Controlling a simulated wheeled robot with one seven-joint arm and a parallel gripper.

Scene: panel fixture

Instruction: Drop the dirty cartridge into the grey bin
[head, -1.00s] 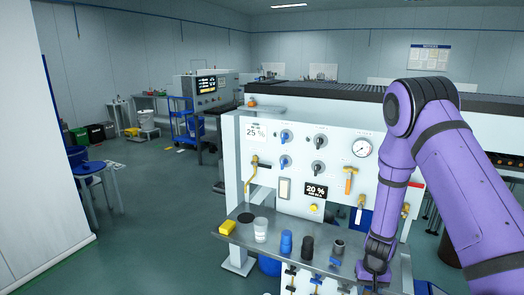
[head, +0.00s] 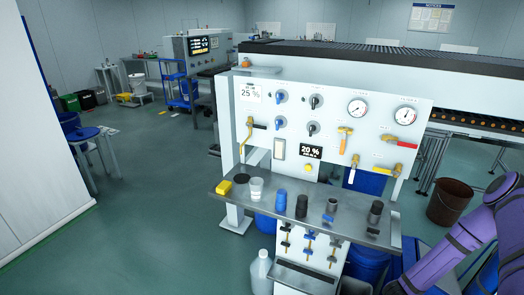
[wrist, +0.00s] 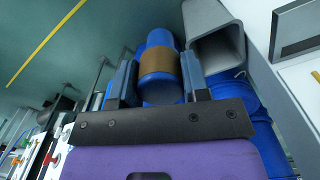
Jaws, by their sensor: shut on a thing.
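My gripper (wrist: 160,72) is shut on a blue cylindrical cartridge with a brown band (wrist: 159,62), seen in the wrist view. One dark finger is on each side of the band.
The panel fixture (head: 375,95) has a metal shelf (head: 240,203) holding a yellow block (head: 224,188), a clear cup (head: 256,188), a blue cylinder (head: 281,200) and several dark cylinders. A brown bucket (head: 448,203) stands at right. Blue containers (wrist: 225,86) lie near the grey bin.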

